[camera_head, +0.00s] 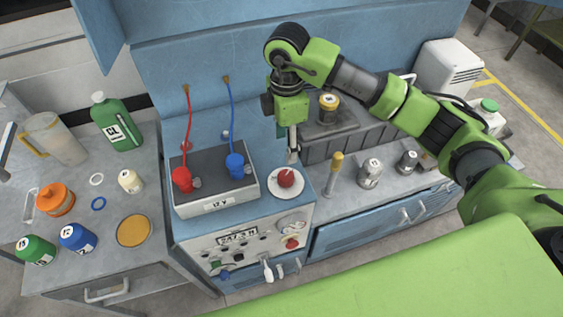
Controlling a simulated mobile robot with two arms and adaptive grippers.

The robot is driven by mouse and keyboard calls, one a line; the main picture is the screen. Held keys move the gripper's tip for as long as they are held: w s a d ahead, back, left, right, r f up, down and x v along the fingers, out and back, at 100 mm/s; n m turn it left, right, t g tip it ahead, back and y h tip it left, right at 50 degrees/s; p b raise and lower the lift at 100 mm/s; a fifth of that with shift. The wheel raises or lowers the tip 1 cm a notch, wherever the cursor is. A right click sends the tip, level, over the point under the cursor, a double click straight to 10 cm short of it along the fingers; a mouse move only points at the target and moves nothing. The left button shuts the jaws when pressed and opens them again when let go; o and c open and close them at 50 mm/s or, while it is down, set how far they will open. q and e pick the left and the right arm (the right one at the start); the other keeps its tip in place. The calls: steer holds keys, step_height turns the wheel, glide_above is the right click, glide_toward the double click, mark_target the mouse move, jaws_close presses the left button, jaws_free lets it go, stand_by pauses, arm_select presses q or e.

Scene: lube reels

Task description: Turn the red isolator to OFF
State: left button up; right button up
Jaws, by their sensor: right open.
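A red rotary knob (286,178) sits on a round white plate on top of the blue cabinet; it looks like the isolator. Its OFF and ON marks are too small to read. My right gripper (292,157) points down just behind the knob in the picture, apart from it or barely above its plate's far edge; I cannot tell the exact gap. It is open and holds nothing that I can see. My left gripper is not in view.
A grey 12 V battery (216,205) with red and blue clamps and cables stands left of the knob. A smaller red knob (291,243) is on the front panel. A yellow-topped post (335,165) and bottles stand to the right. Containers crowd the left bench.

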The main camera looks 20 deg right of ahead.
mark_target(286, 175)
steer(key=f, duration=0.1)
steer(key=s+f+p, duration=0.1)
steer(key=f, duration=0.1)
steer(key=s+f+p, duration=0.1)
steer(key=f, duration=0.1)
steer(key=shift+f, duration=0.1)
steer(key=f, duration=0.1)
steer(key=f+p, duration=0.1)
steer(key=f, duration=0.2)
steer(key=shift+w+a, duration=0.1)
steer(key=shift+w, duration=0.2)
step_height(286, 175, down, 2)
steer(key=shift+f+p, duration=0.1)
steer(key=shift+p, duration=0.35)
steer(key=shift+f, duration=0.7)
steer(key=shift+c, duration=1.2)
steer(key=c, duration=0.9)
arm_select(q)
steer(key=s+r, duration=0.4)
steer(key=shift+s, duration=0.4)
arm_select(e)
steer(key=shift+o, duration=0.2)
